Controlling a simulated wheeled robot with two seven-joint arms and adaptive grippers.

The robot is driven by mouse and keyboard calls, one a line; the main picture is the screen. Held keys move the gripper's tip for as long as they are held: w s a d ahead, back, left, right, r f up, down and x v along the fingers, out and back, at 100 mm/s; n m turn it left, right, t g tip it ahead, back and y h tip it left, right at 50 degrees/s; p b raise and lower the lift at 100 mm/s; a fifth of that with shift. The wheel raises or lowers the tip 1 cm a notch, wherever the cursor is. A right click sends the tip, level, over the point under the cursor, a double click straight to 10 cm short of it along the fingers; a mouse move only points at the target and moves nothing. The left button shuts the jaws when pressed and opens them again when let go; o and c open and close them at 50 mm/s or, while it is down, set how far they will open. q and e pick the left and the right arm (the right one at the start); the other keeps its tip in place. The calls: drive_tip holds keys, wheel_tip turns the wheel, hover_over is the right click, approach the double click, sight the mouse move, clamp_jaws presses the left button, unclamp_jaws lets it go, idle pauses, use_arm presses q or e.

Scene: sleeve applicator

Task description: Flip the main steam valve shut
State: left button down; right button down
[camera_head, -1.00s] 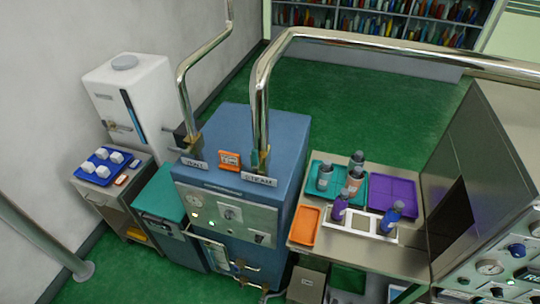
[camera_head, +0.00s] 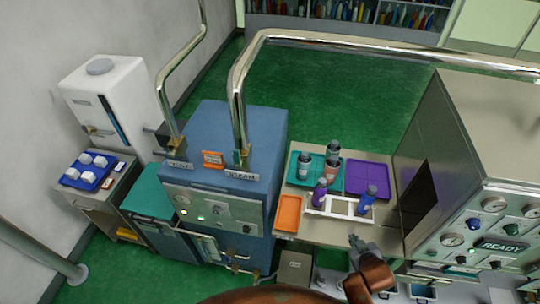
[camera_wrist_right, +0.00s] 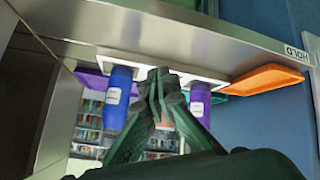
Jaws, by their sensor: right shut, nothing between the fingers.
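The blue boiler (camera_head: 225,150) stands in the middle of the head view. A shiny pipe marked STEAM rises from its top, with a small brass-coloured fitting (camera_head: 243,155) at the pipe's foot, behind the STEAM label (camera_head: 241,176). Whether this fitting's handle is open or shut is too small to tell. My right gripper (camera_head: 355,240) is low in front of the bench, right of the boiler and well apart from the steam fitting. Its fingers (camera_wrist_right: 162,75) are closed together and empty in the right wrist view. My left gripper is not in view.
The steel bench right of the boiler holds an orange tray (camera_head: 288,213), a white rack (camera_head: 340,208) with bottles, a teal tray and a purple tray (camera_head: 370,177). A second pipe (camera_head: 165,95) stands left of the steam pipe. A control cabinet (camera_head: 470,150) is at right.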

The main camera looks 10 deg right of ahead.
drive_tip(key=w+a+r+n+t+y, duration=0.3)
drive_tip(key=w+a+r+n+t, duration=0.1)
drive_tip(key=w+r, duration=0.5)
drive_tip(key=w+a+r+n+t+y, duration=0.3)
drive_tip(key=w+a+r+n+t, duration=0.15)
drive_tip(key=w+r, duration=0.5)
drive_tip(key=w+a+r+n+g+y, duration=0.1)
drive_tip(key=w+a+r+n+y, duration=0.1)
drive_tip(key=a+r+n+y, duration=0.55)
drive_tip(key=s+a+r+n+g+y, duration=0.2)
drive_tip(key=s+a+n+g+y, duration=0.3)
drive_tip(key=n+g, duration=0.6)
drive_tip(key=shift+s+a+n, duration=0.15)
drive_tip(key=shift+a+n, duration=0.65)
drive_tip(key=shift+n, duration=0.5)
drive_tip(key=shift+a+r+y, duration=0.1)
drive_tip(key=shift+y, duration=0.15)
drive_tip(key=p, duration=0.4)
approach(238, 158)
drive_tip(key=w+x, duration=0.1)
drive_tip(key=x, duration=0.4)
drive_tip(key=shift+a+p, duration=0.3)
drive_tip(key=shift+a, duration=0.3)
